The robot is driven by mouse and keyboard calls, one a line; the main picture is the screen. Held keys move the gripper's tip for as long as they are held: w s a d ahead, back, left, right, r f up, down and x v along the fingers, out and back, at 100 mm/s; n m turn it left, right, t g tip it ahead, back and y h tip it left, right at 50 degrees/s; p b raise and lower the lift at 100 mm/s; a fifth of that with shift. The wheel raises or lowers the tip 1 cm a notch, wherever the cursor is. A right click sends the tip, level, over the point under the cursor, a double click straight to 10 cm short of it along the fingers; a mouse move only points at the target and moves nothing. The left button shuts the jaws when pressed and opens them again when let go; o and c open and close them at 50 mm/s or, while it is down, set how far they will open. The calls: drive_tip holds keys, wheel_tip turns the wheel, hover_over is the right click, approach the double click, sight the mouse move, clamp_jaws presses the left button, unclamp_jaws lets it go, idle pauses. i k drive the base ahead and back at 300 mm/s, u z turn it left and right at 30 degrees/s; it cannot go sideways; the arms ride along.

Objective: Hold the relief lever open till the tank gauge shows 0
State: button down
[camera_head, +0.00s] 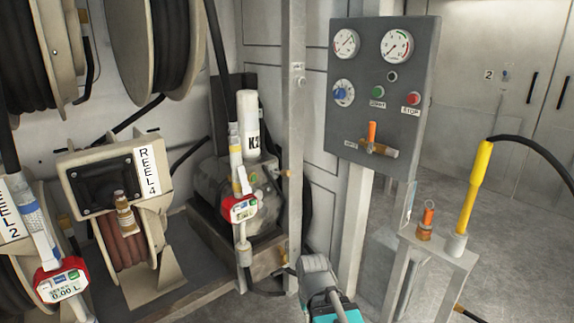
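A grey control panel (385,95) stands right of centre. Near its bottom, an orange lever (372,131) stands upright on a brass valve (380,150); its small label is not legible. Two round white gauges, a left one (346,43) and a right one (396,46), sit at the panel's top. Their needles and labels are too small to read, so I cannot tell which is the tank gauge. A grey and teal part of my arm (322,288) shows at the bottom, below and left of the panel, apart from the lever. My gripper's fingers are not visible.
The panel also has a blue knob (341,94), a green button (379,92) and a red button (413,98). A stand at right holds a yellow nozzle (474,190) and another orange-topped brass fitting (426,218). A pale post (295,130) and hose reels (128,215) stand left.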

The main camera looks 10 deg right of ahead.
sight(285, 173)
drive_tip(key=z, duration=0.65)
drive_tip(key=k, duration=0.85)
drive_tip(key=z, duration=1)
drive_tip(key=k, duration=0.5)
drive_tip(key=z, duration=0.1)
drive_tip(key=i, duration=1.25)
drive_tip(key=u, duration=1.1)
drive_tip(key=i, duration=1)
drive_tip(key=u, duration=0.55)
